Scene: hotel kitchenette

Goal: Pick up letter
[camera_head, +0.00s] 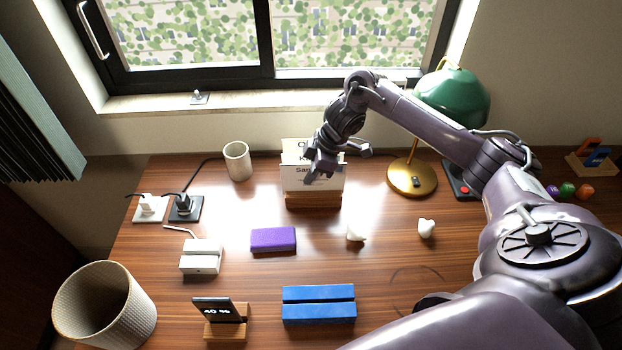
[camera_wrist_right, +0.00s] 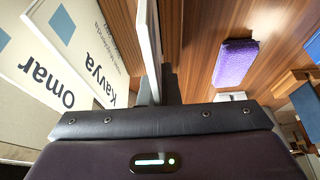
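Several white letters (camera_head: 298,183) stand upright in a wooden holder (camera_head: 313,202) at the back middle of the desk. Printed names show on them, among them Omar (camera_wrist_right: 58,97) and Kavya (camera_wrist_right: 105,62) in the right wrist view. My right gripper (camera_head: 328,170) is at the top of the letters, covering part of them. In the right wrist view one letter (camera_wrist_right: 148,45) is nearly edge-on, with a dark finger close on its right side. The other finger cannot be made out, so a grip on the letter cannot be told. My left gripper is out of view.
A green lamp (camera_head: 452,95) stands right of the holder and a cup (camera_head: 237,161) left of it. A purple block (camera_head: 273,240), a white dock (camera_head: 200,257) and a blue stand (camera_head: 318,305) lie nearer. A bin (camera_head: 105,305) is front left.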

